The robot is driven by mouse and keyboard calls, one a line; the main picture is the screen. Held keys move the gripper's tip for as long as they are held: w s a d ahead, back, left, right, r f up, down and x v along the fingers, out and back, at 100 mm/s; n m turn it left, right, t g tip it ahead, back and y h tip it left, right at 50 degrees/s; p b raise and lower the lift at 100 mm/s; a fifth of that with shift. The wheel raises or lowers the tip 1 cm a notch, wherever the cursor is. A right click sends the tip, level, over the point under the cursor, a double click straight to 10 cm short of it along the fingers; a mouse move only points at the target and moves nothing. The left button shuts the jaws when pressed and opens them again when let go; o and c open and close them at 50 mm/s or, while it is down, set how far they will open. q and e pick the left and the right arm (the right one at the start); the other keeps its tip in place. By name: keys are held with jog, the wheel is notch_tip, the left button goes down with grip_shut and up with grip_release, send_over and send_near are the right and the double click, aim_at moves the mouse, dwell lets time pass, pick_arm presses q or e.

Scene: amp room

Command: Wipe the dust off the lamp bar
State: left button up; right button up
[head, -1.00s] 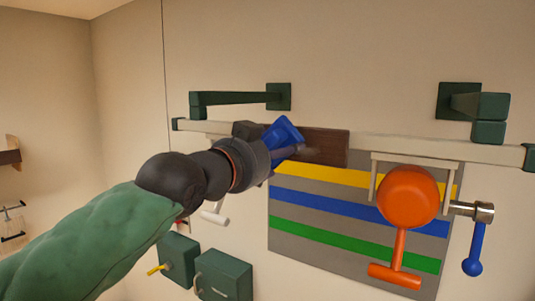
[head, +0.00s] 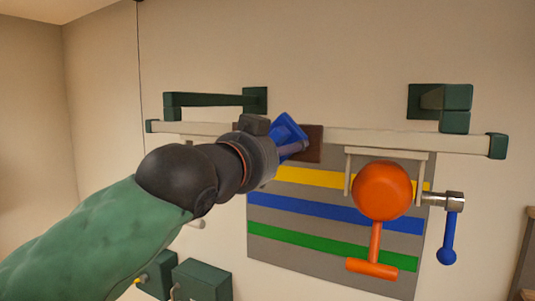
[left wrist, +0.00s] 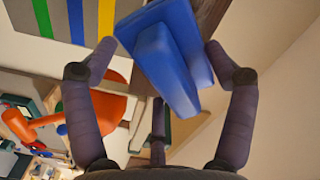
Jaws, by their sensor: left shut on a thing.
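The lamp bar (head: 375,140) is a long cream bar with dark green end caps, running across the wall. A dark brown patch (head: 313,143) lies on its middle stretch, partly hidden behind my left gripper. My left gripper (head: 290,148) is at the bar and shut on a blue wiping block (head: 285,128), which is at the left of the visible brown. In the left wrist view the blue block (left wrist: 165,50) sits between the fingertips, with the brown surface (left wrist: 212,15) close behind it; contact is unclear. My right gripper is not in view.
Green brackets (head: 452,98) stick out above the bar at both sides. An orange round thing with a T handle (head: 382,190) hangs below it, beside a blue-handled lever (head: 448,238). A striped panel (head: 325,205) and green boxes (head: 202,280) are lower down.

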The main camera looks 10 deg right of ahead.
pick_arm(q)
jog(key=shift+w+a+p, duration=0.35)
jog(key=shift+w+a, duration=0.2)
jog(key=shift+a, duration=0.15)
jog(key=shift+w+a+p, duration=0.3)
jog(key=shift+w+a, duration=0.1)
jog(key=shift+a, duration=0.2)
jog(key=shift+w+a+p, duration=0.3)
jog(key=shift+a+p, duration=0.05)
jog(key=shift+p, duration=0.05)
jog(key=shift+w+a+p, duration=0.5)
jog(key=shift+w+a, duration=0.15)
jog(key=shift+a, duration=0.25)
jog(key=shift+a, duration=0.1)
